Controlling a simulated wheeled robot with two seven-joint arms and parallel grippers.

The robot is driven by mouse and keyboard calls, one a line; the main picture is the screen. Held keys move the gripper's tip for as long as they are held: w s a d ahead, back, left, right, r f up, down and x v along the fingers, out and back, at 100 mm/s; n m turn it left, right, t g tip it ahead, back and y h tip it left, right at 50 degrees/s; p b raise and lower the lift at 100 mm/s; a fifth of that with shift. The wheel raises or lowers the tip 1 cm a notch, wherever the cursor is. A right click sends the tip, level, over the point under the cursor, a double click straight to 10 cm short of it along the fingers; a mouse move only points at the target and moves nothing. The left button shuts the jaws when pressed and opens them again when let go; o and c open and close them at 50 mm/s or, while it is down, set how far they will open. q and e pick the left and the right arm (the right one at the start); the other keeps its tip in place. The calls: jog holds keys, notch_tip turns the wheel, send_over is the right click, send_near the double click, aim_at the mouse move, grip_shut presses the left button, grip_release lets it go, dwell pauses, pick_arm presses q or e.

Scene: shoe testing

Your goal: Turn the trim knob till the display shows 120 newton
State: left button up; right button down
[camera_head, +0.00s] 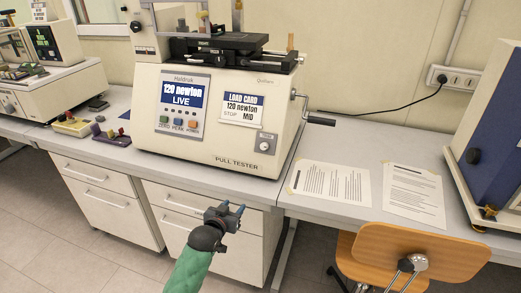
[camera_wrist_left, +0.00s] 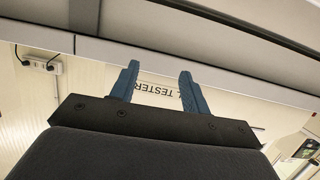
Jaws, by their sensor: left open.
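The pull tester (camera_head: 205,140) is a cream machine on the grey bench. Its display (camera_head: 182,94) reads 120 newton, LIVE. A load card (camera_head: 242,107) to the right of the display reads 120 newton, STOP, MID. My left gripper (camera_head: 226,209) is open and empty, in front of the bench edge and apart from the knob. In the left wrist view its blue fingers (camera_wrist_left: 157,75) stand apart with nothing between them. My right gripper is out of view.
A crank handle (camera_head: 318,121) sticks out from the tester's right side. Green, blue and orange buttons (camera_head: 178,123) sit under the display. Paper sheets (camera_head: 330,183) lie to the right. A wooden chair (camera_head: 412,252) stands at the front right. Drawers (camera_head: 112,200) are below the bench.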

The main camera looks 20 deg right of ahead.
aim_at(262, 148)
pick_arm(q)
jog(key=w+d+r+m+t+h, duration=0.15)
jog(key=d+r+h, duration=0.35)
jog(key=r, duration=1.1)
jog(key=shift+m+y, duration=0.55)
jog(key=shift+y, duration=0.15)
jog(key=p+x, duration=0.1)
jog(key=x, duration=0.1)
jog(key=p+x, duration=0.1)
jog(key=x, duration=0.2)
jog(key=p+x, duration=0.1)
jog(key=x, duration=0.1)
jog(key=shift+d+r, duration=0.2)
jog(key=shift+d, duration=0.3)
jog(key=shift+p+x, duration=0.3)
jog(key=shift+x, duration=0.6)
jog(key=shift+f, duration=0.15)
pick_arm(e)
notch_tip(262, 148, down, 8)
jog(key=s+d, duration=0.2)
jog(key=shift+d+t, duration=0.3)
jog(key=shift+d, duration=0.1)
pick_arm(q)
jog(key=c, duration=1)
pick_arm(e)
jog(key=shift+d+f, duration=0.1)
